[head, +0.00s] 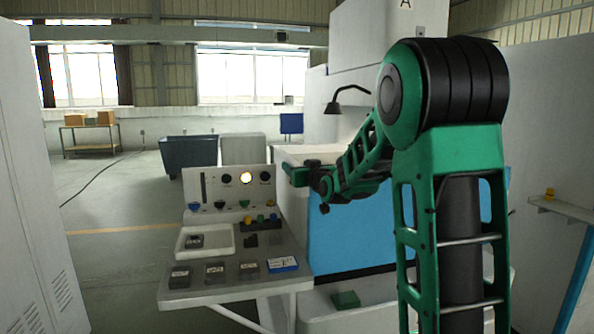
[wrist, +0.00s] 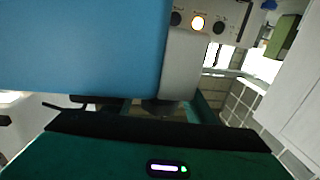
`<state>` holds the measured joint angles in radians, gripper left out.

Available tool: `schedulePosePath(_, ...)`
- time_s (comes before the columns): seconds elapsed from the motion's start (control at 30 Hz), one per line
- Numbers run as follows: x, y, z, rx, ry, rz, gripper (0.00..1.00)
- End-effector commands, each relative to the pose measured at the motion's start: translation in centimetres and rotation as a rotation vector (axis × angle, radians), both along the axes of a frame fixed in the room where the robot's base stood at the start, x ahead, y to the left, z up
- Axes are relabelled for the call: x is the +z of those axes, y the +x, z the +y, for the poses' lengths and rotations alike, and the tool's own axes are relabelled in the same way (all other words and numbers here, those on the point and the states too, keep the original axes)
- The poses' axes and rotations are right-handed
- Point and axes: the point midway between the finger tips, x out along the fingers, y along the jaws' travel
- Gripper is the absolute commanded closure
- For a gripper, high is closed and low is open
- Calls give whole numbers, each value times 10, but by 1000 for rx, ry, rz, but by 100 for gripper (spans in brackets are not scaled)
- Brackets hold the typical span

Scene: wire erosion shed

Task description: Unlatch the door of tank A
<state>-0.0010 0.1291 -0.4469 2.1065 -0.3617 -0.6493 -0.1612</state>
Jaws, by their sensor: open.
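Tank A has a blue door panel (head: 345,235) on the front of the white machine (head: 390,30) marked "A". My arm crosses in front of the door's right part and hides some of it. My gripper (head: 293,172) is open, at the door's upper left corner, beside the control panel. In the wrist view the blue door (wrist: 80,45) fills the upper left, close to my gripper (wrist: 130,104). A pale grey post (wrist: 185,75) stands at the door's edge. I cannot make out the latch clearly in either view. Nothing shows between the jaws.
A control desk (head: 235,285) with a lit lamp (head: 246,178), knobs and several dark blocks stands left of the tank. A grey cabinet (head: 35,190) is at far left. The floor behind the desk is partly clear.

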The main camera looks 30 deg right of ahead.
Motion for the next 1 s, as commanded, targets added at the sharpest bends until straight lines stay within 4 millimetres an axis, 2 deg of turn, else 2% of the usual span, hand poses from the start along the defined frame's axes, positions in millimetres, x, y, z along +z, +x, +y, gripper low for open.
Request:
schedulePosePath(0.03,0,0,0,0,0,0,49)
schedulePosePath(0.2,0,0,0,0,0,0,90)
schedulePosePath(0.3,0,-1,-6,-3,0,0,90)
schedulePosePath(0.57,0,-1,-1,-23,-1,0,90)
schedulePosePath(1.0,0,-2,-5,-202,-1,0,90)
